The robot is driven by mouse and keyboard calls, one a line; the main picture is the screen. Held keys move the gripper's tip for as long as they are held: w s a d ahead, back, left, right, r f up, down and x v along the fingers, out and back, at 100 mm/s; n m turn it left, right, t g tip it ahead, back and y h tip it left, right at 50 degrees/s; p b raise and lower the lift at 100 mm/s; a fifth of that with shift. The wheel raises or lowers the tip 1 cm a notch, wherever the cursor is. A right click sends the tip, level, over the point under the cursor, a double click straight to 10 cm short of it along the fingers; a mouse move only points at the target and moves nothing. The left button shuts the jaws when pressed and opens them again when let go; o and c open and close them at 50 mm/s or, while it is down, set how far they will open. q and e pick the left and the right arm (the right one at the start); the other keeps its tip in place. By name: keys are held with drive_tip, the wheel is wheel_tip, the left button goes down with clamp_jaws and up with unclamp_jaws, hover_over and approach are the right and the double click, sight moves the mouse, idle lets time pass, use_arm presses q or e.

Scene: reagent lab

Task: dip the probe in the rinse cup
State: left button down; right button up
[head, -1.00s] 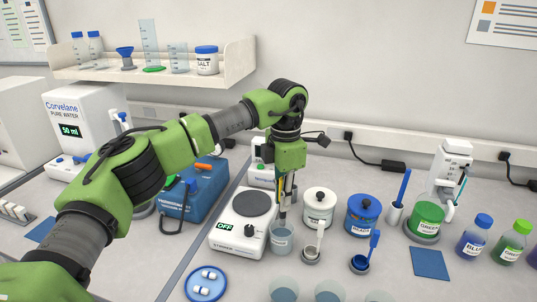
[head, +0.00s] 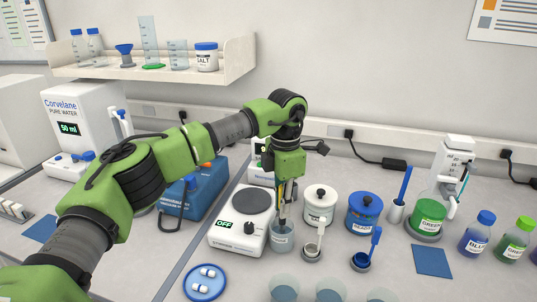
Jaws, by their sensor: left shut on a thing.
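My left gripper (head: 285,189) points straight down and is shut on the probe (head: 282,215), a thin dark stick that hangs below the fingers. The rinse cup (head: 281,241) is a clear beaker with a pale label and bluish liquid, standing right of the stirrer. The probe's lower end is at the cup's mouth and appears to be inside it; how deep the tip is I cannot tell. My right gripper is not in view.
The stirrer (head: 236,236), showing OFF, stands close at the cup's left. White (head: 319,206) and blue (head: 363,214) lidded jars stand behind right, with spoons in holders before them. Several glass beakers are at the front edge. A blue dish (head: 221,292) holds stir bars.

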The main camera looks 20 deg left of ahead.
sight(282, 223)
use_arm(q)
drive_tip(key=shift+f+b, duration=0.9)
drive_tip(key=shift+f, duration=1)
drive_tip(key=shift+r, duration=0.1)
drive_tip(key=shift+r+p, duration=3.5)
drive_tip(key=shift+r, duration=1.7)
drive_tip(key=shift+r, duration=0.1)
